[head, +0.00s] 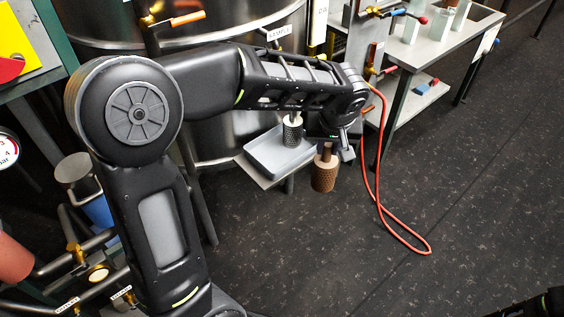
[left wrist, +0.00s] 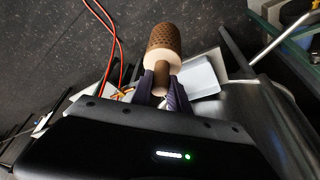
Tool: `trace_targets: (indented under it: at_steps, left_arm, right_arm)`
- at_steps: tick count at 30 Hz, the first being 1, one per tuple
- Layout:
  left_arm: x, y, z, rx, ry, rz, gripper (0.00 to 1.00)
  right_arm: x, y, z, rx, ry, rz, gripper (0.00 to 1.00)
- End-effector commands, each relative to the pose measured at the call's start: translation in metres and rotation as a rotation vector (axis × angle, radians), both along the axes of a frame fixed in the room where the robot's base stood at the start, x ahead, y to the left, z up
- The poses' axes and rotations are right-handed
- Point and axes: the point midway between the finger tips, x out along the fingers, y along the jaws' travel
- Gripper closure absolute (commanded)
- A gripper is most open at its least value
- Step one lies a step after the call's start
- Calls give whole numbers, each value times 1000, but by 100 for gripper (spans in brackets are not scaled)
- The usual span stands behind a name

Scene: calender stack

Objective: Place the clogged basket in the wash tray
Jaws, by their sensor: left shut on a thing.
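The clogged basket (head: 325,172) is a brown perforated cylinder with a pale tan collar and a brown stem. My left gripper (head: 338,146) is shut on its stem, and the basket hangs below. In the left wrist view the basket (left wrist: 165,42) points away from the dark fingers (left wrist: 163,90). A shallow grey tray (head: 262,156), which looks like the wash tray, lies to the left of the basket; it also shows in the left wrist view (left wrist: 203,78). The basket appears outside the tray, beyond its right edge. My right gripper is not visible.
A dark mesh basket with a pale collar (head: 292,131) is at the tray, partly behind my left arm. A large steel vessel (head: 222,135) stands behind. A red hose (head: 383,200) loops down on the right. A side table (head: 440,50) stands at the back right. Open floor lies right.

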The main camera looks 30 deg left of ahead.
Motion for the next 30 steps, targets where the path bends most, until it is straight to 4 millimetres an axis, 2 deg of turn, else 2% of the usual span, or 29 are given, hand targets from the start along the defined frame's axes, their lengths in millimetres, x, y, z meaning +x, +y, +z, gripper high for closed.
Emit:
trace_targets:
  at_steps: [1,2,6,13,17,23,30]
  left_arm:
    - [0,4,-5,4,-9,47,100]
    - [-1,6,-3,6,-12,70,100]
    - [-2,7,3,8,-16,103,100]
    - [-2,8,4,8,-14,101,100]
    - [0,18,4,8,-14,104,100]
    - [11,59,6,7,-14,107,100]
    - [29,127,6,8,-12,107,100]
  right_arm:
    - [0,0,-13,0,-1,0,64]
    - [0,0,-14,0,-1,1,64]
    - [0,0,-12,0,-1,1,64]
    - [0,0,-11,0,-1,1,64]
    - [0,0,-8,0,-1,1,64]
    - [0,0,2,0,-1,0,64]
    - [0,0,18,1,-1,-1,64]
